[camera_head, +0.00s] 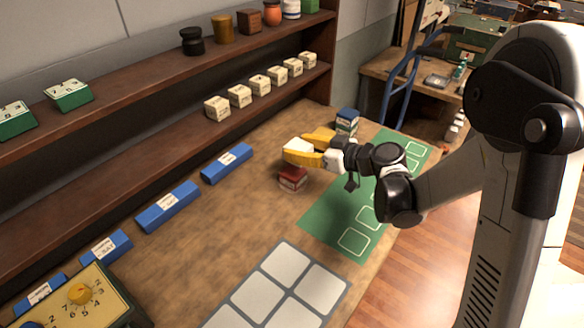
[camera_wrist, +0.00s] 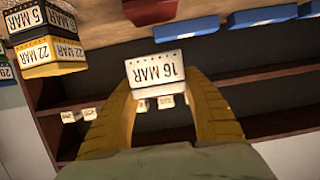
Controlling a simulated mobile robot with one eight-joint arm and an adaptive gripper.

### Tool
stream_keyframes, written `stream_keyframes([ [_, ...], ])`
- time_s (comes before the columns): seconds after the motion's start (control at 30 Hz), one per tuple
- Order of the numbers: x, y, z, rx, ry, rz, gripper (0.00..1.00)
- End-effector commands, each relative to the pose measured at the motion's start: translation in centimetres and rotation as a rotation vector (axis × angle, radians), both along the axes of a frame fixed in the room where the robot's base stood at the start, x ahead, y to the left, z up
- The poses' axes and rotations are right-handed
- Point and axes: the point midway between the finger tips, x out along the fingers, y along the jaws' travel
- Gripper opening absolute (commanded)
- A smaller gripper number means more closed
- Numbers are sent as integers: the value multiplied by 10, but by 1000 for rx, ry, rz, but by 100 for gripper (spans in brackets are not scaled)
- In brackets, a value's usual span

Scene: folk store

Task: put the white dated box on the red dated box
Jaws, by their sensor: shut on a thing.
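The white dated box (camera_wrist: 155,75) reads "16 MAR" and is held between the yellow fingers of my gripper (camera_wrist: 160,98). In the head view the white box (camera_head: 298,147) and my gripper (camera_head: 306,150) are above the table. The red dated box (camera_head: 292,178) stands on the wooden table just below the held box in the head view. In the wrist view the red box (camera_wrist: 150,10) is cut off by the top edge, with a gap between it and the white box. Its date is not readable.
A stack of dated boxes (camera_head: 347,121), blue on top, stands behind my gripper by the green mat (camera_head: 340,215). Blue labelled strips (camera_head: 168,207) lie along the shelf. Small cream boxes (camera_head: 240,97) line the lower shelf. A grey-square mat (camera_head: 285,290) lies in front.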

Motion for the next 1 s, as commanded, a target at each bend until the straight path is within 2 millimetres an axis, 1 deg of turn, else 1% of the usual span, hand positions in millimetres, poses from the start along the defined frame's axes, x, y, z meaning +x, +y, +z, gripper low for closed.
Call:
stream_keyframes([
  [0.03, 0, 6, -5, 0, -1, 1, 20],
  [0.1, 0, 11, -7, 0, 0, 0, 20],
  [0.17, 0, 12, -9, 0, 0, 0, 20],
  [0.23, 1, 12, -15, 0, 0, -1, 20],
  [0.43, 1, 12, -47, 0, 0, -1, 20],
  [0.5, 1, 12, -49, 0, 0, -1, 20],
  [0.7, 1, 12, -47, 0, 0, -1, 20],
  [0.83, 1, 12, -51, 0, 0, -1, 20],
  [0.87, 1, 12, -51, 0, 0, -1, 59],
  [0.9, 1, 12, -50, 0, 0, -1, 71],
  [0.93, 1, 12, -50, 0, 0, -1, 74],
  [1.0, 0, 12, -50, 0, 0, -1, 74],
])
